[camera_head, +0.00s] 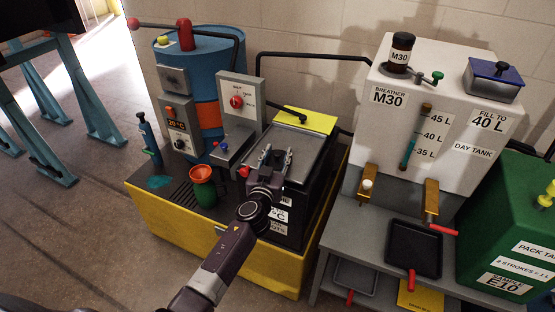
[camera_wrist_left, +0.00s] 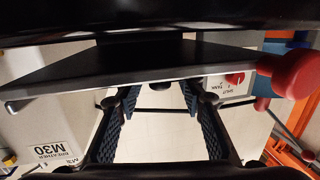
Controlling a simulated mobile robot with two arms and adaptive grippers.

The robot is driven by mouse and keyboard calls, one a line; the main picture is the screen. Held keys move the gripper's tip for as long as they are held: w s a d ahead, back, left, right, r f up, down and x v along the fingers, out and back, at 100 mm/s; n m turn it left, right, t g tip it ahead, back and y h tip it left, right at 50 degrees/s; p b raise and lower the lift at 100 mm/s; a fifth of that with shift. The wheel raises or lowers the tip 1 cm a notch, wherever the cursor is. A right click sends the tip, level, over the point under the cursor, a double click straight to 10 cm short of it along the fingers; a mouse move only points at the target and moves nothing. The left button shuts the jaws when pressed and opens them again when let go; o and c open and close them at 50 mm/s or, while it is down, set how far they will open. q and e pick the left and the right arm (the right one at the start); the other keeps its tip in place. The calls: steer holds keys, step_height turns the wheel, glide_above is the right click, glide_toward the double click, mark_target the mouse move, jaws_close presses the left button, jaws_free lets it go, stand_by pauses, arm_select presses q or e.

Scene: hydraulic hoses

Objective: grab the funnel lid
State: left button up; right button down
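No part is labelled as the funnel lid, so I cannot tell for sure which it is. A blue lid with a black knob (camera_head: 494,69) covers a grey hopper on top of the white day tank. An orange funnel (camera_head: 202,174) sits on a green container, with no lid visible on it. My left gripper (camera_head: 274,157) is open, over the grey top (camera_head: 298,142) of a black box, far left of the blue lid. In the left wrist view its fingers (camera_wrist_left: 160,95) are apart with nothing between them, beside a grey plate (camera_wrist_left: 150,75). My right gripper is not in view.
A control box with a red knob (camera_head: 240,103) and a blue drum (camera_head: 213,65) stand behind the left gripper. A brown M30 bottle (camera_head: 401,53) stands on the day tank (camera_head: 445,150). A green tank (camera_head: 515,215) is at right. A black tray (camera_head: 413,247) lies below the taps.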

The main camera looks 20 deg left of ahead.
arm_select(q)
steer(key=c, duration=0.9)
steer(key=shift+r, duration=0.15)
